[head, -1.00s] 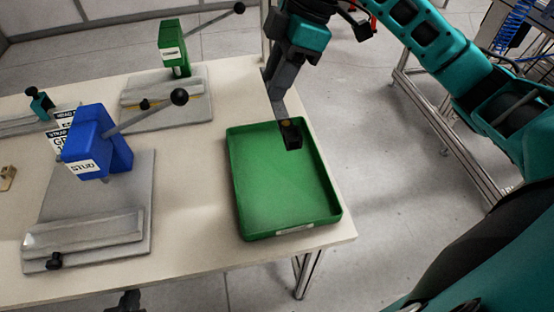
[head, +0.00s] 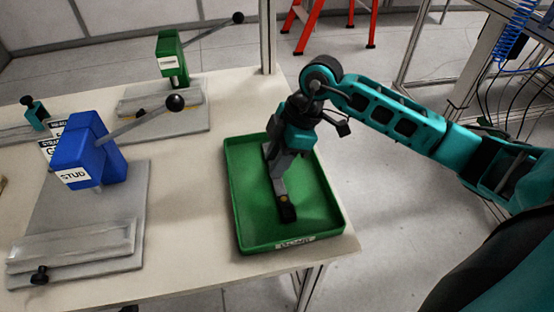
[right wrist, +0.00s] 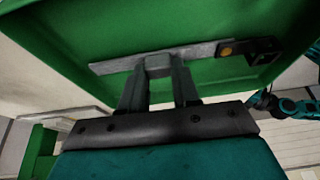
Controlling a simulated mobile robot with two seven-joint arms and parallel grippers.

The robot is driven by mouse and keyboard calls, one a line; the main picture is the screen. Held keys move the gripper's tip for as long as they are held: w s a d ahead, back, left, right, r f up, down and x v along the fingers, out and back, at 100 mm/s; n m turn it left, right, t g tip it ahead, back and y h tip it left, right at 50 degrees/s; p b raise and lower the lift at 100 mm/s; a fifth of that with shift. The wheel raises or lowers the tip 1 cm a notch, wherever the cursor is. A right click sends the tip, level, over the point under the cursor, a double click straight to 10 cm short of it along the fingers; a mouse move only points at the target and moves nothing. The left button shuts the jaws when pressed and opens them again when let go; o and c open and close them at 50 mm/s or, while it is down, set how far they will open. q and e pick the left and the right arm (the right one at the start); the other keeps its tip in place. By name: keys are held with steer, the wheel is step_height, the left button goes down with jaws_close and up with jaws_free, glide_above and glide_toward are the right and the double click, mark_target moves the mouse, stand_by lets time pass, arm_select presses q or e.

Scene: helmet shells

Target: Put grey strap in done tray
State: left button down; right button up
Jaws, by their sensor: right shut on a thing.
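The grey strap (head: 279,187), with a black buckle end (head: 288,212), is inside the outline of the green done tray (head: 241,226) in the head view. My right gripper (head: 277,168) reaches down over the tray and is shut on the strap's grey band. In the right wrist view the fingers (right wrist: 158,68) pinch the strap (right wrist: 120,64) partway along, and its black buckle (right wrist: 262,49) is at the right. I cannot tell whether the strap touches the tray floor. My left gripper is not clearly in view.
A blue press marked STUD (head: 91,150) stands on a grey plate left of the tray. A green press (head: 172,58) stands on another plate farther back. The tray lies near the table's right edge, with bare tabletop (head: 190,190) to its left.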

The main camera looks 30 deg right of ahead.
steer(key=shift+f, duration=0.25)
steer(key=o, duration=1)
arm_select(q)
steer(key=shift+s+a+r+p, duration=0.25)
steer(key=shift+a+p, duration=0.15)
steer(key=shift+p, duration=0.4)
arm_select(e)
steer(key=v, duration=1.2)
steer(key=shift+r, duration=0.1)
arm_select(q)
steer(key=shift+s+d, duration=0.1)
